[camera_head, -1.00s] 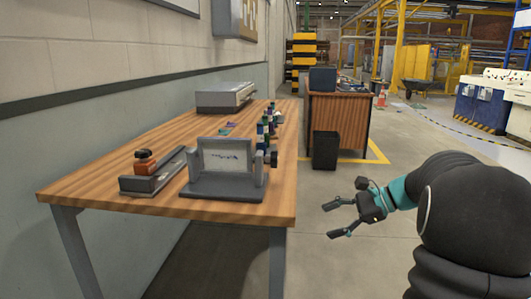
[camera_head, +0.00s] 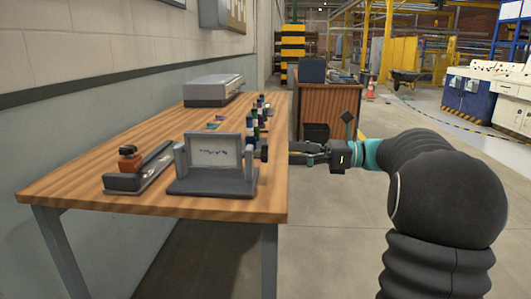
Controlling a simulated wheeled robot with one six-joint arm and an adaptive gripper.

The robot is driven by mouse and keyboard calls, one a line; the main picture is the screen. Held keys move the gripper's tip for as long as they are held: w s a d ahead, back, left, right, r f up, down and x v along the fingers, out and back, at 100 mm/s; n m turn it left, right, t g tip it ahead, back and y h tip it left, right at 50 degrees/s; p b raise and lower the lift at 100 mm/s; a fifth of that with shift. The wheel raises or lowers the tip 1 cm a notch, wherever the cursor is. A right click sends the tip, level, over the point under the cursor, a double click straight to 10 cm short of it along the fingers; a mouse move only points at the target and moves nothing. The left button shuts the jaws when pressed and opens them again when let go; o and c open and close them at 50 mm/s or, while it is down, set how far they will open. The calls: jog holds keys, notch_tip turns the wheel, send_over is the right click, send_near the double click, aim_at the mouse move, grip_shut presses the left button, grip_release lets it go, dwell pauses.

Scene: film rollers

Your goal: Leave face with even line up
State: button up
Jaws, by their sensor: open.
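A framed plate (camera_head: 213,152) stands in a grey holder (camera_head: 210,187) near the front right of the wooden table. Its pale face toward me carries a dark uneven, jagged line. A black knob (camera_head: 264,150) sits on the holder's right side. My gripper (camera_head: 300,153) is open and points left at the knob from the right, at about its height. The fingertips lie close to the knob in the picture; I cannot tell whether they touch it. Nothing shows between the fingers.
Left of the holder is a grey rail with an orange-and-black tool (camera_head: 130,158). Several small bottles (camera_head: 258,115) stand behind along the table's (camera_head: 150,202) right edge. A grey flat box (camera_head: 212,90) is at the back.

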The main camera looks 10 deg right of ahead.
aim_at(265, 152)
jog(key=x, duration=0.7)
jog(key=shift+w+a+f, duration=0.1)
jog(key=shift+a, duration=0.25)
jog(key=c, duration=1.2)
